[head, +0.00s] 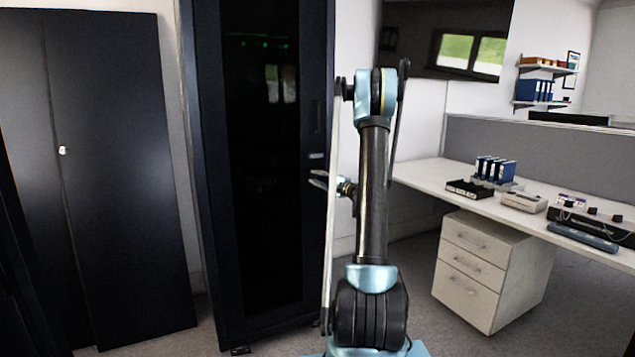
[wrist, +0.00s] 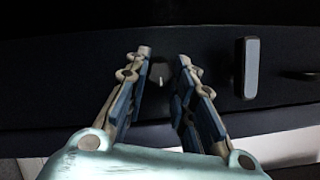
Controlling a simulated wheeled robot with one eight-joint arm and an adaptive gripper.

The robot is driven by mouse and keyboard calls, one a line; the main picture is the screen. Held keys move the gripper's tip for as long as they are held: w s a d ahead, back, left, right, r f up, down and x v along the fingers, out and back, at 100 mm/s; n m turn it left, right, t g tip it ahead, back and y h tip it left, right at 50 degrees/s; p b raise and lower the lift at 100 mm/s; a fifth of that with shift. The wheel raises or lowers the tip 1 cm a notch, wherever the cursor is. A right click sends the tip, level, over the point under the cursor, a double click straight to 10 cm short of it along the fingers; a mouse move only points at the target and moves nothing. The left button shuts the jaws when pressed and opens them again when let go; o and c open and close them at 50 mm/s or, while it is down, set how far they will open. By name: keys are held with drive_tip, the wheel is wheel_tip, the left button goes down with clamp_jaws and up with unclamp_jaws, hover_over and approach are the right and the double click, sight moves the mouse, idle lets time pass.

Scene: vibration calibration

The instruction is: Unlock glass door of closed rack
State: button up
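The closed rack is a tall black cabinet with a dark glass door (head: 258,150), shut, in the middle of the head view. My gripper (head: 319,179) is at the right edge of this door, a little below a small pale bar on the frame. In the wrist view my gripper (wrist: 164,56) is open, with its two fingertips apart and facing the dark door frame (wrist: 75,75). A small light lock or key piece (wrist: 161,82) shows between the fingers; nothing is gripped. A grey rectangular handle (wrist: 250,68) is right of the fingers. Contact with the frame cannot be told.
A dark two-door cabinet (head: 115,170) stands to the left. On the right is a white desk (head: 425,174) with blue binders (head: 495,169) and devices, and a drawer unit (head: 490,265) below. Carpeted floor is free between rack and drawers.

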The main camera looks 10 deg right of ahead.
drive_tip(key=o, duration=0.4)
drive_tip(key=shift+w+f, duration=0.1)
drive_tip(key=shift+f, duration=0.05)
drive_tip(key=v, duration=1.2)
